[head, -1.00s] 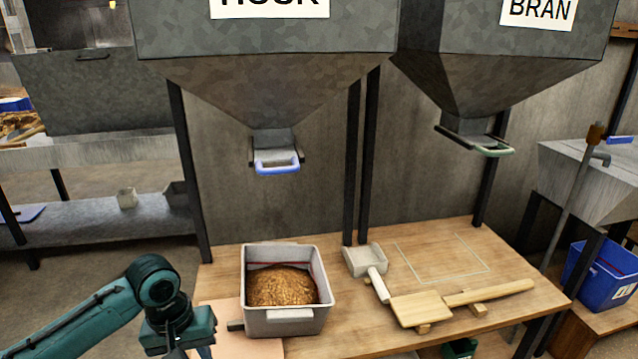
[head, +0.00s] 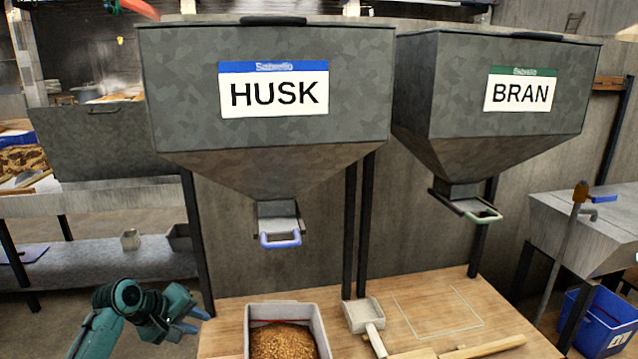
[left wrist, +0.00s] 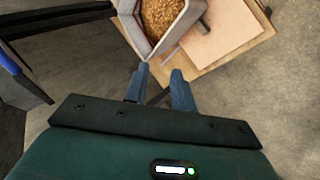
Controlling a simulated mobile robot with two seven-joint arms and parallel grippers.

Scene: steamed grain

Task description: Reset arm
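My left gripper (head: 196,320) is at the lower left of the head view, left of the table and off its edge. Its blue fingers point right, and in the left wrist view (left wrist: 158,72) they stand apart with nothing between them. A grey bin of brown grain (head: 322,325) stands on the table to the right of the gripper, cut by the bottom edge. The bin also shows at the top of the left wrist view (left wrist: 186,28), beyond the fingertips. My right gripper is in neither view.
The HUSK hopper (head: 350,95) and BRAN hopper (head: 450,100) hang above the wooden table (head: 500,335). A pale scoop (head: 362,316) lies right of the bin. A blue crate (head: 600,325) stands at lower right. Floor shows around the left gripper.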

